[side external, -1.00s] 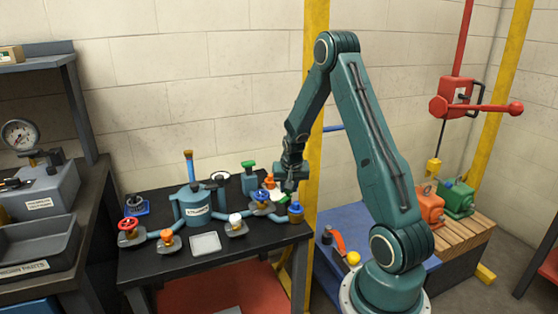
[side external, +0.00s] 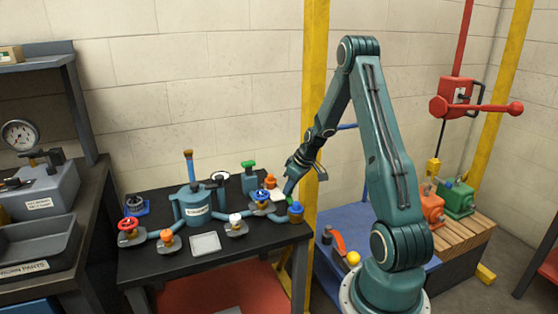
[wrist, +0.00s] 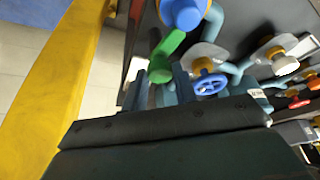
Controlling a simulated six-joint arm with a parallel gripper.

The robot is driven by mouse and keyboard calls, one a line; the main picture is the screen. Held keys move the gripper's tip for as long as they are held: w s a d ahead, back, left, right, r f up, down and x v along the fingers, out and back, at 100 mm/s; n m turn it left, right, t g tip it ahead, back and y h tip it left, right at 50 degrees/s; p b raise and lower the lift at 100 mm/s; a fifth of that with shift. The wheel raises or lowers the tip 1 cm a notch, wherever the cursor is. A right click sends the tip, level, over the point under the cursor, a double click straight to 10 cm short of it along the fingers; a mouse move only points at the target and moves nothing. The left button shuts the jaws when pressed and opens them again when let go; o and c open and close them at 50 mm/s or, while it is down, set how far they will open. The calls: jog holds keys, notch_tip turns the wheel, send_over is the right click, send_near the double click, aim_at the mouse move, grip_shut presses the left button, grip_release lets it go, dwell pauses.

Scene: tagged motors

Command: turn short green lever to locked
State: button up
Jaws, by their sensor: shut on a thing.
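The short green lever (wrist: 164,57) shows in the wrist view as a green bar with a rounded end. That end lies between the fingertips of my gripper (wrist: 160,88), which is shut on it. In the side view my gripper (side external: 290,188) tilts down and to the left at the right back of the black table. There the gripper hides most of the lever. The blue-capped fitting (wrist: 185,12) is right beside the lever in the wrist view, and it also shows in the side view (side external: 296,209).
A blue handwheel (side external: 261,196), a white-knobbed valve (side external: 235,221) and a teal tank (side external: 193,207) stand on the black table (side external: 160,270). A green-topped fitting (side external: 249,166) is behind. A yellow post (side external: 314,100) rises close behind my gripper.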

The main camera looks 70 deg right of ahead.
jog(key=shift+d+n+y, duration=0.1)
jog(key=shift+n+y, duration=0.3)
jog(key=shift+n, duration=0.5)
jog(key=o, duration=1)
jog(key=shift+r, duration=0.1)
jog(key=shift+v, duration=5.9)
